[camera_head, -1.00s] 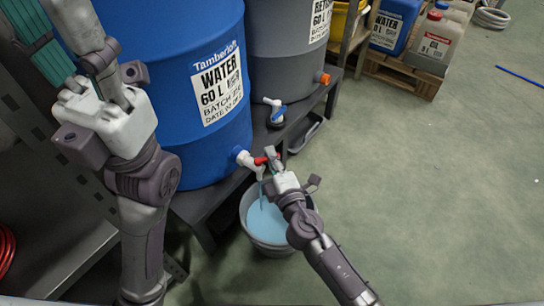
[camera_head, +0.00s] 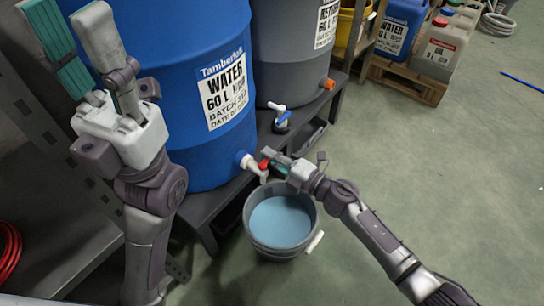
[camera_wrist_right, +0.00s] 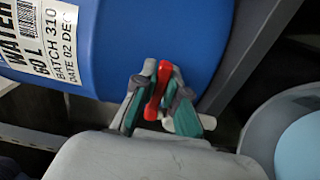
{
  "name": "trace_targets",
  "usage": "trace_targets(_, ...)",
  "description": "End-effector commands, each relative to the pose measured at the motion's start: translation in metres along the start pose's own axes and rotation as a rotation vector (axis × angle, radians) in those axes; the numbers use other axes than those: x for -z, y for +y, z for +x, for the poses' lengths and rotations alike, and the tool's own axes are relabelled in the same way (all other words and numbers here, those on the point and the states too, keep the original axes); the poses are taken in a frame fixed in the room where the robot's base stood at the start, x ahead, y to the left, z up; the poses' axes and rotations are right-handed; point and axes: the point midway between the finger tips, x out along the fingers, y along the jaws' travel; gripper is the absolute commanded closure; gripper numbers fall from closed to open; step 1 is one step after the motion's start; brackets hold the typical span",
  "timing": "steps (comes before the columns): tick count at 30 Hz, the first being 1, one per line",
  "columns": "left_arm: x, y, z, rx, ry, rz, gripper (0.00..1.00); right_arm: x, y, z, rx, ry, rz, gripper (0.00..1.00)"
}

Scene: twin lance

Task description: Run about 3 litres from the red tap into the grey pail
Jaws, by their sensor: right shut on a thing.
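The blue water drum (camera_head: 205,150) has a white tap (camera_head: 250,165) with a red handle (camera_head: 264,165) low on its front. The grey pail (camera_head: 262,245) stands on the floor beneath the tap, with pale blue water (camera_head: 280,220) in it. No stream shows between spout and pail. My right gripper (camera_head: 272,160) is shut on the red handle; the right wrist view shows the handle (camera_wrist_right: 158,90) between its teal-padded fingers. My left gripper (camera_head: 70,20) is raised in front of the blue drum, its fingers apart and empty.
A grey drum (camera_head: 285,60) with a blue-handled tap (camera_head: 282,118) stands beside the blue drum on a dark low stand (camera_head: 215,200). Jugs on a wooden pallet (camera_head: 405,80) are at the back. Grey shelving (camera_head: 50,140) is at left.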

Motion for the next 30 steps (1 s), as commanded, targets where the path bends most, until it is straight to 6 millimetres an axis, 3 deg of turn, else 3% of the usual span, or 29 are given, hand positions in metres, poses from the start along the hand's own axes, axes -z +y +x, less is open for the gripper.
trace_targets(13, 0.0014, 0.0, 0.0039, -0.001, 0.014, 0.001, 0.6, 0.0004, -0.001, 0.0001, 0.002, 0.013, 0.0, 1.0)
trace_targets(14, 0.0014, -0.0001, 0.004, 0.0, 0.014, 0.001, 0.6, 0.0004, -0.001, 0.0001, 0.002, 0.013, 0.0, 0.87)
trace_targets(18, 0.0016, -0.0006, 0.0043, 0.004, 0.016, 0.0, 0.6, 0.0003, -0.0009, 0.0002, 0.001, 0.013, 0.0, 0.64)
trace_targets(30, 0.0003, -0.0006, 0.0011, 0.003, 0.004, 0.001, 0.6, -0.0002, -0.001, -0.0058, 0.002, 0.011, 0.0, 0.62)
